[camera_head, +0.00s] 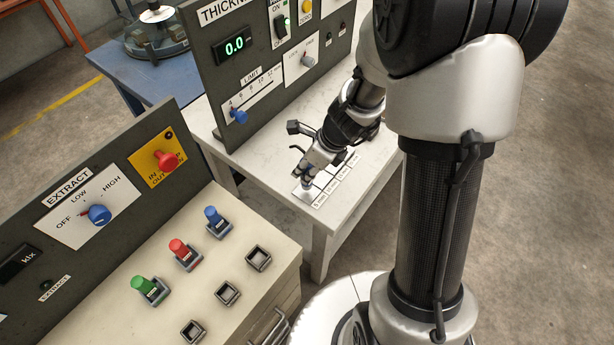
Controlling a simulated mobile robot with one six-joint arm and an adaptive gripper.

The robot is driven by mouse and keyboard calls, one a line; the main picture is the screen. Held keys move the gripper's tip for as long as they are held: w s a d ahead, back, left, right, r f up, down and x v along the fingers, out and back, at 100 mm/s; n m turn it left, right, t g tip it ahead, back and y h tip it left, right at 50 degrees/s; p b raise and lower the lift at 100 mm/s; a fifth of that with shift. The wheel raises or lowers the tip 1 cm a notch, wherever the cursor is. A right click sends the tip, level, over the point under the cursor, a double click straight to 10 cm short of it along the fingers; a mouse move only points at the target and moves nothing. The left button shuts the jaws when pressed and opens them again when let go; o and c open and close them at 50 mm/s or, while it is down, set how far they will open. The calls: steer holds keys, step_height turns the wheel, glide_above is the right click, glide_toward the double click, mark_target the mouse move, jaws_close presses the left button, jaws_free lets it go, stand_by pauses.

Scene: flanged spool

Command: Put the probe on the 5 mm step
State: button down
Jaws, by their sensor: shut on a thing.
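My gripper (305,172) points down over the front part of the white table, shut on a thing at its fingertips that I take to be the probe. The probe is small and mostly hidden by the fingers. Just below and to the right lies the step piece (318,188), a light strip split into several sections with small labels (322,199) along its front edge. The labels are too small to read, so I cannot tell which is the 5 mm step. The fingertips are over its left end; I cannot tell whether the probe touches it.
The thickness panel (262,85) stands behind, its display (235,46) reading 0.0. At front left, the extract panel (60,215) rises from a cabinet with green (145,287), red (181,252) and blue (214,219) plugs and empty sockets (227,293). The table's front right is clear.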

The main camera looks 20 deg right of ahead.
steer(key=shift+f+b, duration=0.55)
steer(key=shift+f, duration=0.8)
steer(key=shift+f, duration=0.15)
steer(key=c, duration=1.3)
jaws_free()
